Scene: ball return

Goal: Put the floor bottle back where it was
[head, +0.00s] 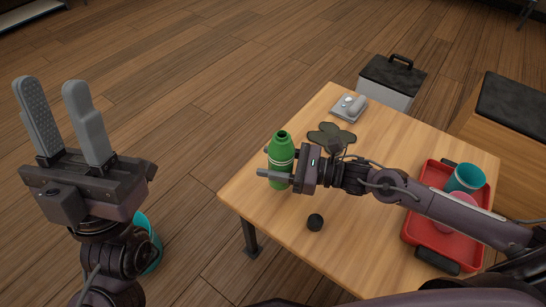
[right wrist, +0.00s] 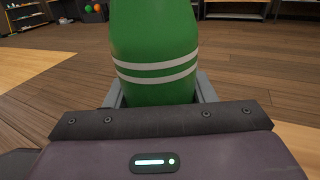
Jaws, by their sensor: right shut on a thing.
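A green bottle (head: 282,150) with two white bands is in the jaws of my right gripper (head: 268,163), at the left edge of the wooden table (head: 345,240). It looks upright; I cannot tell whether its base touches the table. In the right wrist view the bottle (right wrist: 155,50) stands between the two fingers, its top cut off by the frame. My left gripper (head: 68,115) is open and empty, raised over the floor at the left.
A teal container (head: 148,240) stands on the floor beside my left arm.

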